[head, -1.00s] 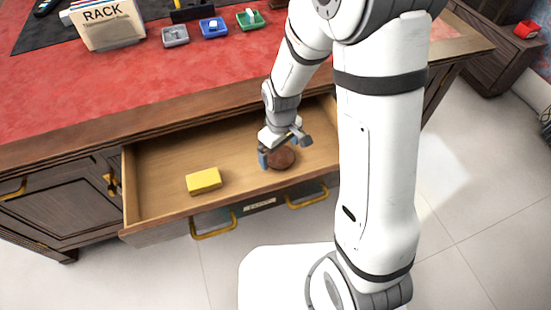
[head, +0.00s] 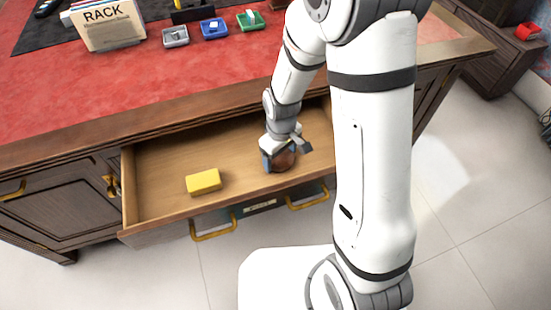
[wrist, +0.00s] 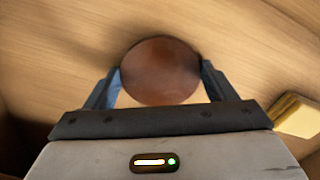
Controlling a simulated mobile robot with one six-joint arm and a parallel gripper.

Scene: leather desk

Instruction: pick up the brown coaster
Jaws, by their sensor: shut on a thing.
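The brown coaster (head: 282,161) is a round, reddish-brown disc inside the open drawer, right of the drawer's middle. My gripper (head: 279,160) is down in the drawer with its fingers on either side of the coaster. In the wrist view the coaster (wrist: 160,71) shows as a full disc between the two blue-padded fingers of my gripper (wrist: 160,85), which is shut on it. I cannot tell whether the coaster still touches the drawer floor.
A yellow block (head: 204,182) lies left in the open drawer (head: 160,160); it also shows in the wrist view (wrist: 298,116). On the red desk top (head: 90,90) stand a rack (head: 108,24) and grey (head: 175,36), blue (head: 214,29) and green (head: 250,21) trays.

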